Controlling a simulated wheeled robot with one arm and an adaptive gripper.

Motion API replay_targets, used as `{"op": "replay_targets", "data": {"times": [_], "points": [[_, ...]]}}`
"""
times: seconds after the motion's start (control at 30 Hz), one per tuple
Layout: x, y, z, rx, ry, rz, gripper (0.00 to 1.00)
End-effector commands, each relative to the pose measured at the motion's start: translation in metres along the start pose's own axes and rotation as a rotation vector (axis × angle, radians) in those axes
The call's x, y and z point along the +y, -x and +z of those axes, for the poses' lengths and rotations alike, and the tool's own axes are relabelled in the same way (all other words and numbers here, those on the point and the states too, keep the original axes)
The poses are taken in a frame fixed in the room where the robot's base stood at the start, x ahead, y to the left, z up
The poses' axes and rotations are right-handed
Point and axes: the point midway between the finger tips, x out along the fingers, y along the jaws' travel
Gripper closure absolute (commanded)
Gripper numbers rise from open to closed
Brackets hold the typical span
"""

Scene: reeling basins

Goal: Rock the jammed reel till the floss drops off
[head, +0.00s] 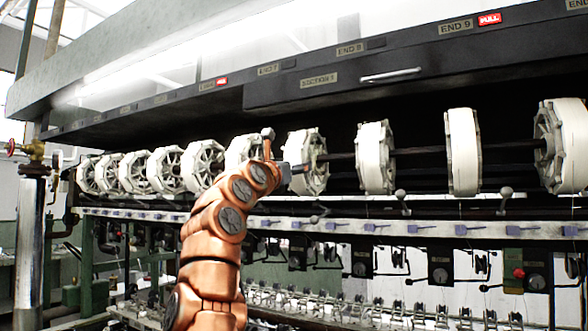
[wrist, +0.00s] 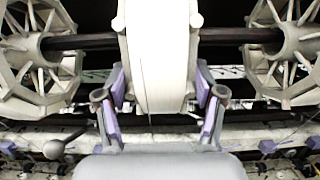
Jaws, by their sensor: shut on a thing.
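A white reel (wrist: 160,50) fills the middle of the wrist view, edge-on. My gripper (wrist: 161,104) has its purple-padded fingers on either side of the reel's lower rim, shut on it. In the head view my gripper (head: 292,168) is mostly hidden by my arm, at the front of a spoked white reel (head: 313,150) near the middle of the row. White wrapping covers the reel's outer face. I cannot make out any loose floss apart from it.
More reels stand in a row on a dark shaft (wrist: 85,41), with a spoked reel close on each side (wrist: 36,50) (wrist: 290,45). A rail with purple clips (head: 415,229) and ball-ended levers (head: 402,195) runs below. A dark hood (head: 420,75) hangs above.

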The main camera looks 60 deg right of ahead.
Motion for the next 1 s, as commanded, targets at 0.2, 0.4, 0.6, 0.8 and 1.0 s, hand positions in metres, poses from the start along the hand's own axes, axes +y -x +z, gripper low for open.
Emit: {"op": "replay_targets", "data": {"times": [0.2, 0.4, 0.6, 0.8, 1.0], "points": [[-0.0002, 0.0001, 0.0010, -0.001, 0.000, 0.000, 0.74], [0.0000, -0.0004, 0.0033, -0.001, 0.000, 0.000, 0.74], [0.0005, -0.0010, 0.0063, -0.001, 0.001, 0.001, 0.74], [0.0007, -0.0015, 0.0088, -0.001, 0.000, 0.002, 0.74], [0.0004, -0.0016, 0.0087, -0.002, 0.000, 0.001, 0.74]]}}
